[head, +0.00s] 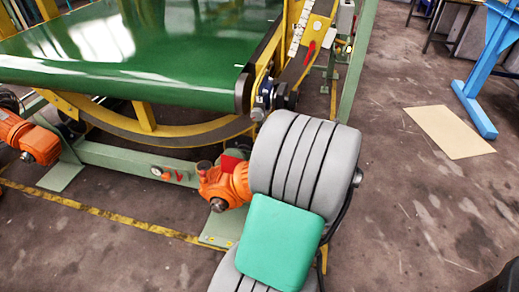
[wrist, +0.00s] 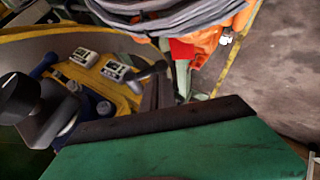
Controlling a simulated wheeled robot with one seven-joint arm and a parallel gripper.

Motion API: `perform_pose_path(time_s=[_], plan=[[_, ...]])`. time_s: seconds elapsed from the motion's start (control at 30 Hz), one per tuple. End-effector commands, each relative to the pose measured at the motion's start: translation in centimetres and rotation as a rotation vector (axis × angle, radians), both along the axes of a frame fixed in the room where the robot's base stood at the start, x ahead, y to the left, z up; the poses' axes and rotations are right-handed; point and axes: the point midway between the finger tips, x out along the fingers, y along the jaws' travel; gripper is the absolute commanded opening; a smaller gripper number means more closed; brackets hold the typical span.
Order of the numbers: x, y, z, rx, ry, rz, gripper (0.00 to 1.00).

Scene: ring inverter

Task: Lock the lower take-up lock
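In the head view, a blue and black fitting (head: 272,96) sits at the front right corner of the green belt (head: 130,60), beside my grey arm. A red lever (head: 309,50) stands above it on the yellow side arm (head: 318,22). In the wrist view, a black knob (wrist: 20,96) with blue and grey parts is at the left. A yellow plate (wrist: 105,78) beside it carries two pale-framed dark pieces (wrist: 100,65). I cannot tell which part is the lower take-up lock. My gripper's fingers cannot be made out in either view.
The yellow ring (head: 165,133) curves below the belt. A green base beam (head: 125,160) with small red handles and an orange motor (head: 225,184) lies close to my arm. Another orange motor (head: 30,138) is at left.

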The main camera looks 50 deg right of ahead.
Motion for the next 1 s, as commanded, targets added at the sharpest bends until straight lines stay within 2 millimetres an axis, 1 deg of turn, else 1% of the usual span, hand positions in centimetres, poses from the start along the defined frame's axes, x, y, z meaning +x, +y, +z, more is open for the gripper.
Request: perform_pose_path(time_s=[0.03, 0.4, 0.7, 1.0], plan=[[0.0, -0.1, -0.8, 0.000, 0.000, -0.002, 0.00], [0.3, -0.5, -2.4, 0.001, 0.001, 0.000, 0.00], [0.6, -0.9, -3.1, 0.001, 0.001, 0.001, 0.00], [0.7, -1.2, -3.3, 0.001, 0.001, 0.001, 0.00]])
